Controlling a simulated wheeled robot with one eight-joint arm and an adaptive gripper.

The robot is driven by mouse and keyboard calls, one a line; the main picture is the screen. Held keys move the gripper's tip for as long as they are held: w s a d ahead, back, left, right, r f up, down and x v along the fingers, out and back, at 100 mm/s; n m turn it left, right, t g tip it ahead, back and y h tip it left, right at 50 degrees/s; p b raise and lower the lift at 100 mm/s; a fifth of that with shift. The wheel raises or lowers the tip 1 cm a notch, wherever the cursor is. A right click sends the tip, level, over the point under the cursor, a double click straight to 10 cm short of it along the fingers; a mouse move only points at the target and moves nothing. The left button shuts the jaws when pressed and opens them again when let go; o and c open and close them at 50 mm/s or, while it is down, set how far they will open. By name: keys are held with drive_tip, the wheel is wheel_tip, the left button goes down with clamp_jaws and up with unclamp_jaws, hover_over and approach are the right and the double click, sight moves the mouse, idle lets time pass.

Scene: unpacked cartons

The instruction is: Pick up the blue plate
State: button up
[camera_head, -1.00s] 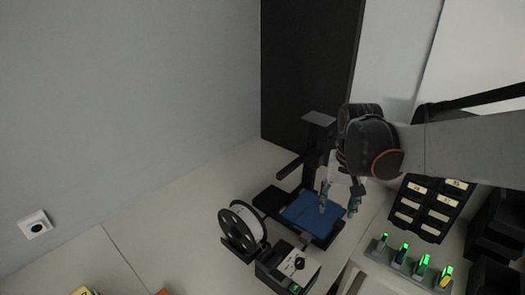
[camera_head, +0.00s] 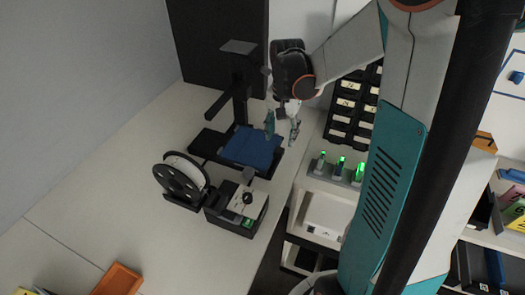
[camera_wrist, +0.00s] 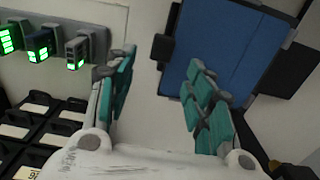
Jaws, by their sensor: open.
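The blue plate (camera_head: 250,147) is a flat square on the bed of a black 3D printer (camera_head: 208,142) on the white table. In the wrist view the blue plate (camera_wrist: 222,50) fills the top right, flat, with black printer parts at its edges. My gripper (camera_head: 283,130) is open and empty, with teal fingers, over or beside the plate's right edge in the head view. I see no clear contact; the height gap cannot be told.
A filament spool (camera_head: 182,178) and a control box (camera_head: 237,207) stand in front of the printer. A rack of green-lit devices (camera_head: 338,168) and black labelled bins (camera_head: 352,105) are at the right. An orange tray (camera_head: 118,280) lies near the front; the table's left is clear.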

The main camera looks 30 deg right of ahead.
sight(279, 150)
drive_tip(key=shift+s+a+f+b, duration=0.15)
drive_tip(key=shift+f+b, duration=0.2)
drive_tip(key=shift+f, duration=0.55)
drive_tip(key=shift+a+f+b, duration=0.1)
drive_tip(key=shift+f+b, duration=0.3)
drive_tip(key=shift+f, duration=0.5)
drive_tip(key=shift+s+a+f+b, duration=0.15)
drive_tip(key=shift+f+b, duration=0.2)
drive_tip(key=shift+f, duration=0.55)
drive_tip(key=shift+r, duration=0.1)
drive_tip(key=shift+c, duration=0.3)
clamp_jaws()
